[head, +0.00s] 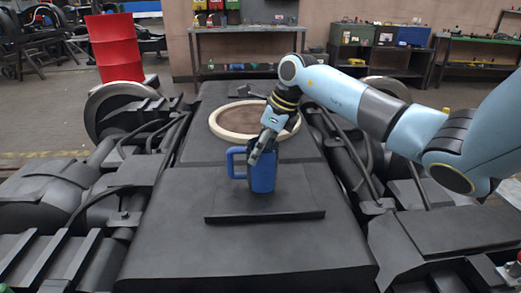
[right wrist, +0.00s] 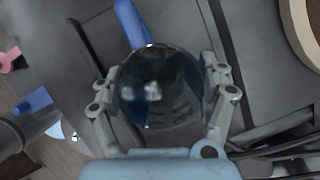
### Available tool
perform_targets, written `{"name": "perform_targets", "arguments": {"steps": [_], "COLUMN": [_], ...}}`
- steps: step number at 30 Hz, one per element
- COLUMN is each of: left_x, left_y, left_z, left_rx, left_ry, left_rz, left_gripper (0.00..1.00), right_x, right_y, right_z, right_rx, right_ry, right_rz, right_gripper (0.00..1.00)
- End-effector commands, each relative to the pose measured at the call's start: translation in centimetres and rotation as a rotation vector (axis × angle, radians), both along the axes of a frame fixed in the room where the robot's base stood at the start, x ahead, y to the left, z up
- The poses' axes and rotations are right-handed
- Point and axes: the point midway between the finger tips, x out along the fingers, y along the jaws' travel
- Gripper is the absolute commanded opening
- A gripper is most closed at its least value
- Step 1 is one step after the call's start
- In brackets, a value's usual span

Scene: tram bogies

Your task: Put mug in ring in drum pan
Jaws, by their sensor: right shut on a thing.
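The blue mug (head: 263,178) stands upright over a dark raised plate in the middle of the bogie, its handle pointing left in the head view. My right gripper (head: 262,148) reaches down from above and is shut on the mug's upper part. In the right wrist view a dark, glossy round shape (right wrist: 160,90), which I take for the mug, fills the space between the fingers, with the blue handle (right wrist: 130,22) above it. A round pan with a pale ring-shaped rim (head: 224,133) lies behind the mug; its rim also shows in the right wrist view (right wrist: 298,30). My left gripper is out of view.
The dark plate (head: 225,212) has bare room on both sides of the mug. Bogie wheels and pipes flank the flat top. A red drum (head: 115,48) stands at the back left. Workbenches (head: 245,45) line the back wall.

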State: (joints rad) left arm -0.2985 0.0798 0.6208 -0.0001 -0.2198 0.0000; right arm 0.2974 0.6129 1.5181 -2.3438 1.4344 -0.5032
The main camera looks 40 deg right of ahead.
Motion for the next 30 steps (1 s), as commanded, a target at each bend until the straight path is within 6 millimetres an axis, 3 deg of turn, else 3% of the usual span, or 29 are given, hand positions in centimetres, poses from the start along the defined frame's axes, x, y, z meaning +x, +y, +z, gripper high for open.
{"name": "perform_targets", "arguments": {"steps": [11,12,17,26,30], "left_x": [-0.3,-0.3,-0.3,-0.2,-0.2], "left_y": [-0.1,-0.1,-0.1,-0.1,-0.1], "left_z": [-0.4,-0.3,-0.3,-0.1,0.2], "left_rx": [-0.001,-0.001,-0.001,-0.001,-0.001], "left_ry": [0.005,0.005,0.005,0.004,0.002], "left_rz": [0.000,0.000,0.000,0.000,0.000], "left_gripper": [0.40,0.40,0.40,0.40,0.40], "right_x": [0.0,0.0,0.0,0.0,-0.4], "right_y": [0.0,0.0,0.0,0.0,-0.4], "right_z": [-0.8,-0.7,-0.6,-0.4,1.1], "right_rx": [-0.001,-0.001,-0.001,-0.001,-0.005], "right_ry": [-0.001,-0.001,-0.001,-0.001,-0.004], "right_rz": [0.001,0.001,0.001,0.001,0.000], "right_gripper": [0.22,0.80,1.00,1.00,1.00]}}
